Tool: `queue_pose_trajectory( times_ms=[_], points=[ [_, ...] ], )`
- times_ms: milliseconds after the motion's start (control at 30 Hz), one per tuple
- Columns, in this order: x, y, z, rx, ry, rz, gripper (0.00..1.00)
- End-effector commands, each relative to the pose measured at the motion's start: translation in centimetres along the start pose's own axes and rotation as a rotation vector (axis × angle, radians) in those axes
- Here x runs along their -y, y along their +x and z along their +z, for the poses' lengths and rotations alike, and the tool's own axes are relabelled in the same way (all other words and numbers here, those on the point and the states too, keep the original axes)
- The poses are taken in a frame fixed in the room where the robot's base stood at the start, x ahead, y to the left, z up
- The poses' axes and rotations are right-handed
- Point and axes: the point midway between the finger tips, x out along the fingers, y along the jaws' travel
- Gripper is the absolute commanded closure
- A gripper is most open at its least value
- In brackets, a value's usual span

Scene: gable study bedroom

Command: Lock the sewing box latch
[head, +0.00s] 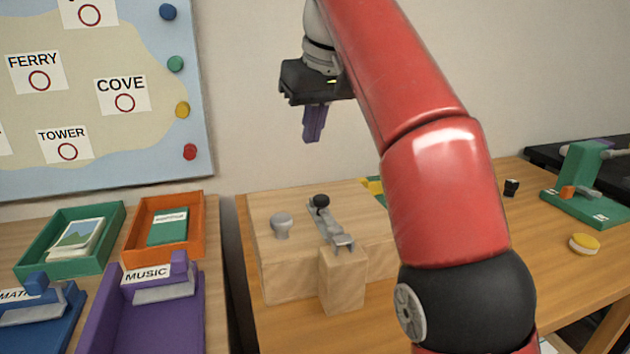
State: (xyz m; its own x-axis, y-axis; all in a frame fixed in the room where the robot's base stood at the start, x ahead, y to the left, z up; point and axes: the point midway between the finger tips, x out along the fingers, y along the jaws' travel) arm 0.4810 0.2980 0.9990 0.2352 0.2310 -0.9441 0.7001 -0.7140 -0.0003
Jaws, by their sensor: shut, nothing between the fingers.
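The sewing box appears to be the pale wooden box (285,262) on the table in the head view. A grey round knob (281,222) stands on its top. The latch (330,226) is a grey metal strip with a black ball knob (321,201) at its far end. Its near end reaches a forked grey catch (343,242) on a wooden block (342,278) at the box's front. I cannot tell whether the strip is seated in the catch. My gripper (313,138) is shut and empty, pointing down above the box, apart from the latch. My red arm hides the box's right side.
Left of the box are a purple bin (100,315), an orange tray (200,222), a green tray (32,258) and a blue bin (60,325). A green stand (582,170) and a yellow round object (584,244) are at the right. A map board (200,100) hangs behind.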

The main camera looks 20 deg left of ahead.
Motion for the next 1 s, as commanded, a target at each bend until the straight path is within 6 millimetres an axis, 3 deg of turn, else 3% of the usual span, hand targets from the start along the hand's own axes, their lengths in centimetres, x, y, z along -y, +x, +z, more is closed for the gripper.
queue_pose_trajectory(
  times_ms=[333,700,1000],
  points=[
    [0.0,2.9,0.1,0.004,0.000,-0.001,1.00],
    [0.0,10.6,0.2,0.003,0.000,0.000,1.00],
    [0.0,8.8,3.5,-0.002,0.000,0.001,1.00]
  ],
)
